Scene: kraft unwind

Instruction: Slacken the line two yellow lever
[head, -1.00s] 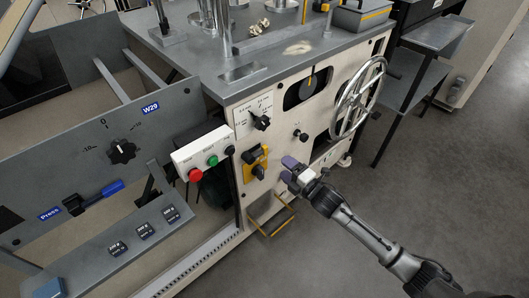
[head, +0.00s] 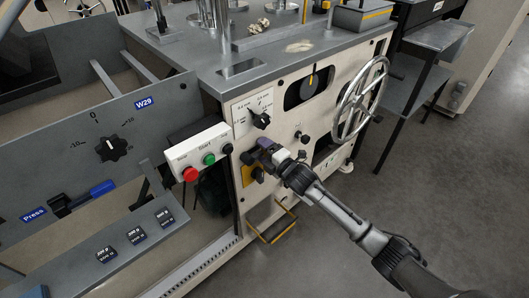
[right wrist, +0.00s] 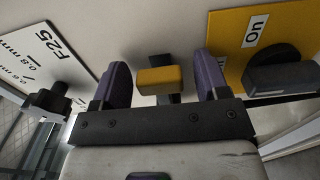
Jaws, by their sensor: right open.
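The yellow lever (right wrist: 158,80) is a small yellow block on a dark stem, standing out from the cream machine panel in the right wrist view. My right gripper (right wrist: 164,82) is open, with one purple-grey finger on each side of the lever and a visible gap on both sides. In the head view my right gripper (head: 259,151) is at the front panel, just below the black thickness dial (head: 261,121), and hides the lever. No line number can be read by the lever. My left gripper is not in view.
A yellow plate marked "on" with a black rotary switch (right wrist: 282,78) sits close to the right finger. A black knob (right wrist: 48,98) is on the left. A button box (head: 199,155) and a large handwheel (head: 360,100) flank the panel. Open floor lies to the right.

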